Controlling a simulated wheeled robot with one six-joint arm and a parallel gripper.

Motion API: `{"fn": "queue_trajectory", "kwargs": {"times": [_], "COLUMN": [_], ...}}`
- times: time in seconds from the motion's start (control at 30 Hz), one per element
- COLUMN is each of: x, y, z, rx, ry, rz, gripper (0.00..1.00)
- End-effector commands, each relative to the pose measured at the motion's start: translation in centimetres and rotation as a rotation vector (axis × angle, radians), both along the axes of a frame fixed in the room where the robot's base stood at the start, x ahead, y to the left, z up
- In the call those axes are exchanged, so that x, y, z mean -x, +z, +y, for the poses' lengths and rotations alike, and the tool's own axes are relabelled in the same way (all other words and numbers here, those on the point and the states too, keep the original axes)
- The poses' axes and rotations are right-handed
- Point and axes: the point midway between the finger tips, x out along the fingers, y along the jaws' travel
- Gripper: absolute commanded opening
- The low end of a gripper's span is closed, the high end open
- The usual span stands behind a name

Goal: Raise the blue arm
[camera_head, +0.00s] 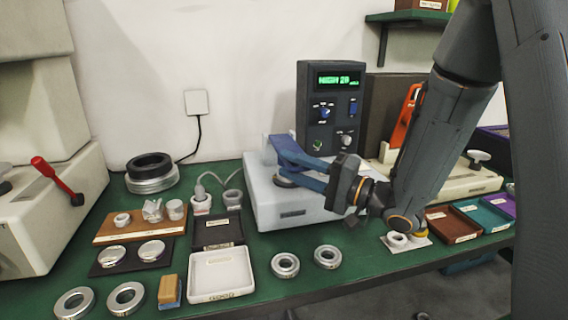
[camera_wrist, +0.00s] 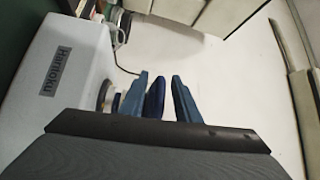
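The dark blue arm (camera_head: 288,150) is on top of the pale grey machine (camera_head: 300,212), in front of the dark control box. My gripper (camera_head: 302,171) reaches in from the right, its blue fingers pointing left at the arm. In the wrist view, the dark blue arm (camera_wrist: 154,97) lies between the two lighter blue fingers of my gripper (camera_wrist: 161,82). A narrow gap shows between the arm and the right finger; the left finger looks very close to it, and I cannot tell if they touch. The gripper is open around the arm. My wrist hides the arm's right end.
The control box (camera_head: 331,108) with a green display stands behind the machine. Several metal rings, including one (camera_head: 285,265), lie in front. A white tray (camera_head: 221,276) is at the front left. An orange-handled device (camera_head: 407,118) stands behind my arm.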

Motion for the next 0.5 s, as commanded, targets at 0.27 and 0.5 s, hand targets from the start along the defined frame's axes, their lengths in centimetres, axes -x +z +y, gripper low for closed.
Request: {"fn": "queue_trajectory", "kwargs": {"times": [0.27, 0.5], "x": [-0.9, -0.9], "y": [0.2, 0.2], "z": [1.8, 1.9], "rx": [0.0, 0.0], "ry": [0.002, 0.003], "rz": [0.0, 0.0], "gripper": [0.29, 0.28]}}
